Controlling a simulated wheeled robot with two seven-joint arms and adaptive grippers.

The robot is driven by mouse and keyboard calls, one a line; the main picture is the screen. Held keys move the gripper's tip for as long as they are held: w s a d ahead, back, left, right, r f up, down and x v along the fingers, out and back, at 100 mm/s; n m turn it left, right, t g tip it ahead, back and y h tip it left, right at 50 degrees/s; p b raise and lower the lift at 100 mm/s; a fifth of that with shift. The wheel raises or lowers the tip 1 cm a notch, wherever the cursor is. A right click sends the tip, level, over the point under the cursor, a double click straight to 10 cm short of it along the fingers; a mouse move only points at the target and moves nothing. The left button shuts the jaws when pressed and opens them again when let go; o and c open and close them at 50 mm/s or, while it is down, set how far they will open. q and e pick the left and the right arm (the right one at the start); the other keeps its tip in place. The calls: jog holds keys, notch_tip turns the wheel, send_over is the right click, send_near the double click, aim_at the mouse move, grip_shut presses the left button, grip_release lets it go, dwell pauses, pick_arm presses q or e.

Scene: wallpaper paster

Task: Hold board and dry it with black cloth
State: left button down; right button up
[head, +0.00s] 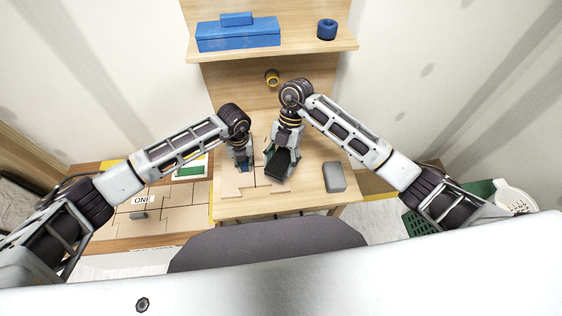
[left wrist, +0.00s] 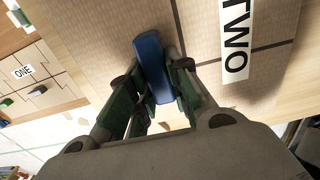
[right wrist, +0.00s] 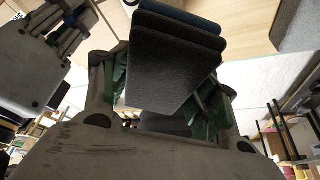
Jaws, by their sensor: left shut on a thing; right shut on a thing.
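The tan board (head: 236,184) lies flat on the wooden table, and in the left wrist view its TWO label (left wrist: 238,45) shows. My left gripper (head: 243,165) is shut on the board's blue handle (left wrist: 152,62). My right gripper (head: 278,168) is shut on the black cloth (right wrist: 170,68), a thick folded pad with several layers. The cloth (head: 283,162) is over the right part of the board, just right of my left gripper. The gripper hides part of it, and I cannot tell whether it touches the board.
A grey block (head: 334,177) lies on the table at the right. A shelf above holds a blue toolbox (head: 238,36) and a blue roll (head: 327,29). A yellow roll (head: 272,77) is at the back. Another board labelled ONE (head: 143,200) lies lower left.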

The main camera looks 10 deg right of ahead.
pick_arm(q)
jog(key=c, duration=1.3)
grip_release()
jog(key=shift+o, duration=0.2)
notch_tip(320, 180, up, 12)
jog(key=shift+f, duration=0.1)
